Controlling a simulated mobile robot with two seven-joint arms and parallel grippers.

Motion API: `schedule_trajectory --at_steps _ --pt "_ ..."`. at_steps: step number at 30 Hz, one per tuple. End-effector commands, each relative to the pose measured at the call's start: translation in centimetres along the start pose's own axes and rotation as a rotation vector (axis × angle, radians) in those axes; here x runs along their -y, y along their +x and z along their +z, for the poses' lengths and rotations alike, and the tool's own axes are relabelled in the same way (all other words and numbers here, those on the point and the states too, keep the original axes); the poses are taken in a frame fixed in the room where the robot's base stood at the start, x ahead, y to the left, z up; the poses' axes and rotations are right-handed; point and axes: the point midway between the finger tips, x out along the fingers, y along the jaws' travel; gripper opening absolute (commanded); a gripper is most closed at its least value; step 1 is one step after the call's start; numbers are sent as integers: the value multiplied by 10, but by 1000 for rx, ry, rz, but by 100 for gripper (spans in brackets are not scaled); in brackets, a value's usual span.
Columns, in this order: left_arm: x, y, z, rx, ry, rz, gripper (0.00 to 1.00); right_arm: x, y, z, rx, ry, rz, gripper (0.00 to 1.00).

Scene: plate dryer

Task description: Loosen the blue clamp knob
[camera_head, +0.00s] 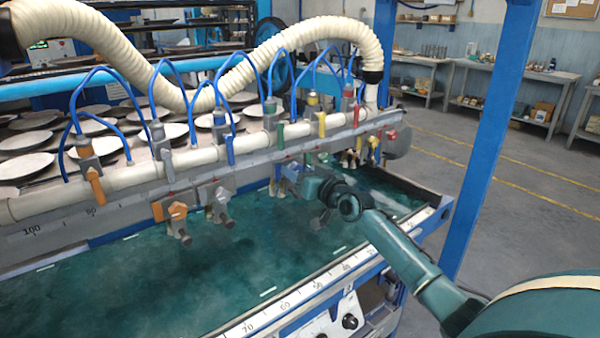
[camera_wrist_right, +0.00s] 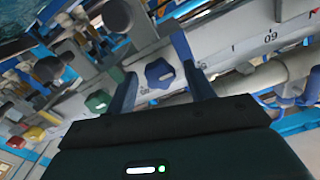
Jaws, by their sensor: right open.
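The blue clamp knob (camera_wrist_right: 160,73) is a small lobed knob on a pale rail with a number scale. In the right wrist view it lies in the gap between the two fingers of my right gripper (camera_wrist_right: 156,60). The fingers stand apart, one on each side, and I see no clear contact. In the head view my right gripper (camera_head: 311,188) is at the clamp rail, above the green bed. The blue knob is not clearly visible there, being small and partly behind the gripper. My left gripper is not in view.
A green knob (camera_wrist_right: 97,101) sits close beside the blue one. An orange clamp (camera_head: 172,208) and a grey clamp (camera_head: 217,197) hang left of my gripper. Blue hoses and a thick cream hose (camera_head: 245,68) arch above the rail. The green bed (camera_head: 130,285) below is clear.

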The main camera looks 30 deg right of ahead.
Motion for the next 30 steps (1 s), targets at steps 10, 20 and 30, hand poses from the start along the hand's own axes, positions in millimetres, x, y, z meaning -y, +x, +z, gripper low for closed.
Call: schedule_trajectory --at_steps 10,20,30 --pt "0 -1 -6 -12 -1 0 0 0 2 0 0 0 0 49" --pt "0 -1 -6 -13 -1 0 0 0 1 0 0 0 0 22" --pt "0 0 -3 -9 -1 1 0 0 1 0 0 -9 0 9"
